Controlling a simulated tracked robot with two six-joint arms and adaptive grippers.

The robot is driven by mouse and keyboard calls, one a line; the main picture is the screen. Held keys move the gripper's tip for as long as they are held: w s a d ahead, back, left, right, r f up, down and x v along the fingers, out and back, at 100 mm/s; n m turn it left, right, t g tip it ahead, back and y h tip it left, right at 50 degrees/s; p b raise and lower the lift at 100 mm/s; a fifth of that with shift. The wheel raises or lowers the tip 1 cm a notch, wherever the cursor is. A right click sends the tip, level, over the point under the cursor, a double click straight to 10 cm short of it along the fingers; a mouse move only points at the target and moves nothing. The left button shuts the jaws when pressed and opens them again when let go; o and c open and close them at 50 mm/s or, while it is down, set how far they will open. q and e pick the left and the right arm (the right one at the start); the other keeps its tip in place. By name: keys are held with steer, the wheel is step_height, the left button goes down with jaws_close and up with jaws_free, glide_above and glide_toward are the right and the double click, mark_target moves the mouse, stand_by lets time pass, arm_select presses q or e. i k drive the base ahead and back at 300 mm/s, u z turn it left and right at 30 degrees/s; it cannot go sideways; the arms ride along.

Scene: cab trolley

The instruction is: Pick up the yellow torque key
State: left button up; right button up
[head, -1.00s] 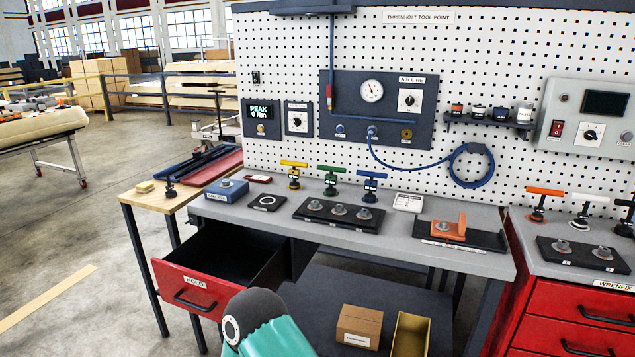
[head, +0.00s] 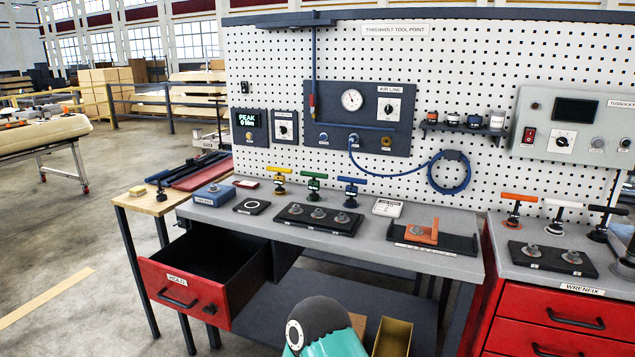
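The yellow torque key (head: 279,181) stands upright at the back of the grey bench, the leftmost in a row. It has a yellow T-bar handle and a dark-and-yellow body. A green key (head: 314,188) and a blue key (head: 350,191) stand to its right, apart from it. Nothing touches its handle. Neither of my grippers shows; only a teal and dark part of my arm shows at the bottom centre, well in front of the bench.
A red drawer (head: 183,292) hangs open at the bench's front left. A black block with sockets (head: 318,220) lies in front of the keys. Orange (head: 518,208), white and black keys stand on the red cabinet (head: 560,322). A coiled blue hose (head: 449,172) hangs on the pegboard.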

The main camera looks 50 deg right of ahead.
mark_target(279, 180)
steer(key=z, duration=0.55)
steer(key=i, duration=1)
